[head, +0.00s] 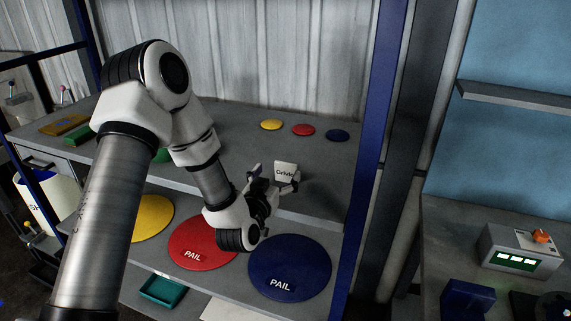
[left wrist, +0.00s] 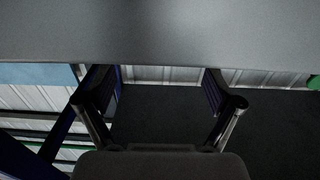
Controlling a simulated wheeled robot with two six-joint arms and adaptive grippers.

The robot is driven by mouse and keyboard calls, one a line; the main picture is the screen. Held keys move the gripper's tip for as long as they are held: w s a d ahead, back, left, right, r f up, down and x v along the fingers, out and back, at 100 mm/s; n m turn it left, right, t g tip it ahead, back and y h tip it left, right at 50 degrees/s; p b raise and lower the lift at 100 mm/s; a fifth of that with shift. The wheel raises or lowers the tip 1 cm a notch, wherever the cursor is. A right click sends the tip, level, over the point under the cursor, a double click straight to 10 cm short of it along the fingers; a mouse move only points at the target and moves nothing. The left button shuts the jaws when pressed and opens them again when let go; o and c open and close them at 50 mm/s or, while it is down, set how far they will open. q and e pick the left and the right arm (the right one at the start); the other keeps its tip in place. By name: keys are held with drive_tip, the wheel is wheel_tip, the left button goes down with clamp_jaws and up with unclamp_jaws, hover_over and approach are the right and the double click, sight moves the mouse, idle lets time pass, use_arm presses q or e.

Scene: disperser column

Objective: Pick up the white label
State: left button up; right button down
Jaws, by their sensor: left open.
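A small white label (head: 286,169) with dark lettering stands upright near the front edge of the grey shelf in the head view. My left gripper (head: 275,179) is at the shelf's front edge, close by the label, with its fingers spread. Whether a finger touches the label I cannot tell. In the left wrist view my left gripper (left wrist: 157,88) shows both fingers wide apart with nothing seen between them. I cannot make out the label there. My right gripper is not in view.
The grey shelf (head: 325,165) bears small yellow (head: 271,125), red (head: 303,130) and blue (head: 337,135) discs at the back. Below are large yellow (head: 152,218), red (head: 190,255) and blue (head: 290,262) round lids. A blue post (head: 377,110) stands to the right.

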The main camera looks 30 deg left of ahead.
sight(285, 165)
use_arm(q)
drive_tip(key=w, duration=0.1)
drive_tip(key=w+p, duration=0.1)
drive_tip(key=w, duration=0.1)
drive_tip(key=shift+w+d+r, duration=0.15)
drive_tip(key=shift+w+r, duration=0.05)
drive_tip(key=shift+w+a+f, duration=0.25)
drive_tip(key=shift+w+f, duration=0.05)
drive_tip(key=shift+s+a, duration=0.1)
drive_tip(key=c, duration=0.6)
drive_tip(key=shift+s+r, duration=0.15)
drive_tip(key=c, duration=0.4)
drive_tip(key=shift+s, duration=0.1)
drive_tip(key=shift+c, duration=0.3)
drive_tip(key=shift+d, duration=0.2)
drive_tip(key=shift+w+a, duration=0.1)
drive_tip(key=shift+w, duration=0.15)
